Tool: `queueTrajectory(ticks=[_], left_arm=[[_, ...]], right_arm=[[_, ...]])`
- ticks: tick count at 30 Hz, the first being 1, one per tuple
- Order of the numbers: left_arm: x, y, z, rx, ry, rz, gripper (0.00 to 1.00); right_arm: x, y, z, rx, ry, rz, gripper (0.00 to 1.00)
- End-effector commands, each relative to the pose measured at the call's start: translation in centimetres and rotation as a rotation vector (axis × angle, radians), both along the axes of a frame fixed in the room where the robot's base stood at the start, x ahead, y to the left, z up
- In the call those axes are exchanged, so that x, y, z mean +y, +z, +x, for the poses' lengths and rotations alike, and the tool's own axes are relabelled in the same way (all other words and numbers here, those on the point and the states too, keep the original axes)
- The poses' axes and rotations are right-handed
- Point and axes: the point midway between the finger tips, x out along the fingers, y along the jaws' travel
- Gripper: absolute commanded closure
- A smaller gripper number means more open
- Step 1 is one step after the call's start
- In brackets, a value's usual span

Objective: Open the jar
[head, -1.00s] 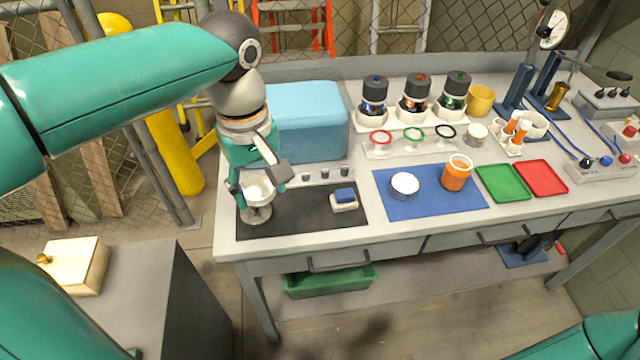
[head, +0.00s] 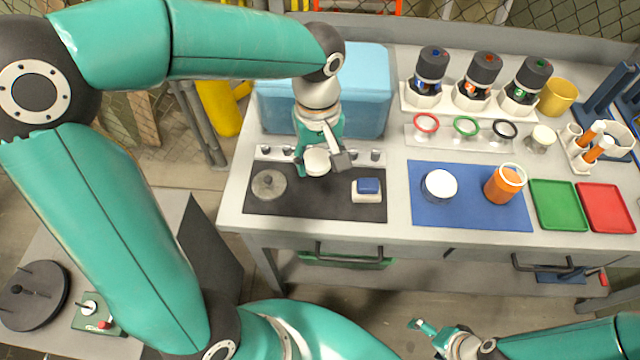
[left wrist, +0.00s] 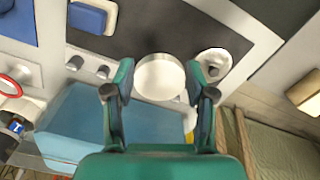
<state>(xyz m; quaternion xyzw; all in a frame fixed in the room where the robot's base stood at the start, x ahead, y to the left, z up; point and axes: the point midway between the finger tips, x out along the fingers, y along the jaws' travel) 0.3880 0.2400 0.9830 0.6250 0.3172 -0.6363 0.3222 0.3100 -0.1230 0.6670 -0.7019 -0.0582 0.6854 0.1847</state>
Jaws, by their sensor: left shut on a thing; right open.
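A short round container with a white top (head: 440,186) stands on the blue mat (head: 425,215). Beside it on the mat is an orange jar (head: 500,188) with a pale rim. I cannot tell which is the task's jar. My left gripper (head: 318,163) is shut on a white round piece and holds it above the dark mat, left of the blue mat. The white piece (left wrist: 160,78) shows between both fingers in the left wrist view; its underside is hidden. My right gripper (head: 430,333) is open and empty, low in the head view, in front of the bench.
A grey disc with a knob (head: 268,184) and a blue-and-white block (head: 367,190) lie on the dark mat. A blue box (head: 375,95) stands behind. Green (head: 557,205) and red (head: 605,208) trays lie right. Several dark-capped units stand at the back.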

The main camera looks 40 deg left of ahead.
Motion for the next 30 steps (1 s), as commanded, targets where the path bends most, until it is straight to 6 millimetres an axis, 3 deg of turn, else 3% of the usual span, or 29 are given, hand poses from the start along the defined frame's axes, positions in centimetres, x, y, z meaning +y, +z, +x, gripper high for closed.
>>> queueTrajectory(ticks=[4,11,18,30], left_arm=[[0.0,-3.2,-0.1,0.004,0.001,0.001,0.86],[0.0,-5.0,-0.1,0.001,0.001,0.001,0.86],[0.1,-8.2,-0.1,0.004,0.002,0.001,0.86],[0.1,-9.1,-0.1,-0.001,0.003,-0.001,0.86]], right_arm=[[0.0,-0.1,0.0,0.000,0.000,0.000,0.09],[0.0,-0.1,0.0,0.000,0.000,0.000,0.09],[0.0,-0.2,0.0,0.000,0.000,0.000,0.09],[0.0,-0.4,0.0,0.000,0.000,0.000,0.09]])
